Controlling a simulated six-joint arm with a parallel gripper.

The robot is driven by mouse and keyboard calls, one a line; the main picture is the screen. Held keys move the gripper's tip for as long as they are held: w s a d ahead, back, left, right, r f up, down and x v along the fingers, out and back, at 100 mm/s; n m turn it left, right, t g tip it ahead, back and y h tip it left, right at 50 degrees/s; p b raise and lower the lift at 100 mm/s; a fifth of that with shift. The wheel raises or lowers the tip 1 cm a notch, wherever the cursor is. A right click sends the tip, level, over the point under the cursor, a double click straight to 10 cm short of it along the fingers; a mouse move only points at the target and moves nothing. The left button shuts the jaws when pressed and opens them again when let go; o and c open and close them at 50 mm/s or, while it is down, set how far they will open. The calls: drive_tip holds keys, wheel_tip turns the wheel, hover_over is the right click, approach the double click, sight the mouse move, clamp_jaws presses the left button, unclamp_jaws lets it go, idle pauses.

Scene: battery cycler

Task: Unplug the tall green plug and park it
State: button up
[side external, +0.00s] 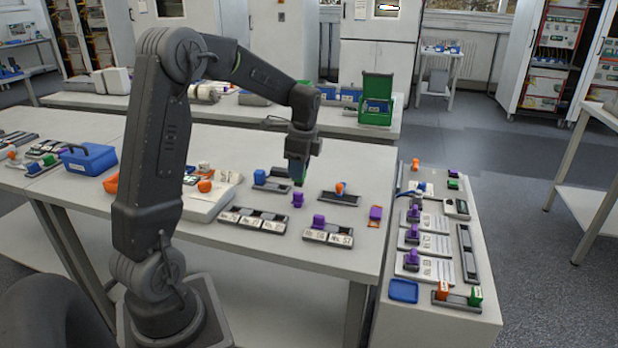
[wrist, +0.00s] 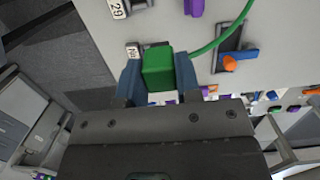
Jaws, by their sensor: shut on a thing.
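My gripper (side external: 298,178) is shut on a green plug and hangs over the middle of the long table. In the wrist view the block-shaped green plug (wrist: 158,70) sits between the two fingers, with a green cable (wrist: 222,38) running off to the upper right. In the side view only a small green part of it shows at the fingertips. The plug appears held above the table, clear of any socket. A separate green plug (side external: 475,296) stands in a dark holder at the front of the right bench.
A loose-looking purple plug (side external: 298,200) is just below my gripper. Dark labelled holders (side external: 252,219) line the table front; another (side external: 340,197) bears an orange plug. The right bench (side external: 455,318) carries several purple plugs and a blue tray (side external: 404,291).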

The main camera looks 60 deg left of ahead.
drive_tip(key=w+a+f, duration=0.1)
drive_tip(key=a+f, duration=0.1)
drive_tip(key=a, duration=0.6)
drive_tip(key=w+a+f, duration=0.1)
drive_tip(key=a+f, duration=0.1)
drive_tip(key=a, duration=0.5)
drive_tip(key=shift+s+f, duration=0.15)
drive_tip(key=shift+f, duration=2.9)
drive_tip(key=shift+f, duration=0.25)
drive_tip(key=o, duration=1)
drive_tip(key=shift+r, duration=0.1)
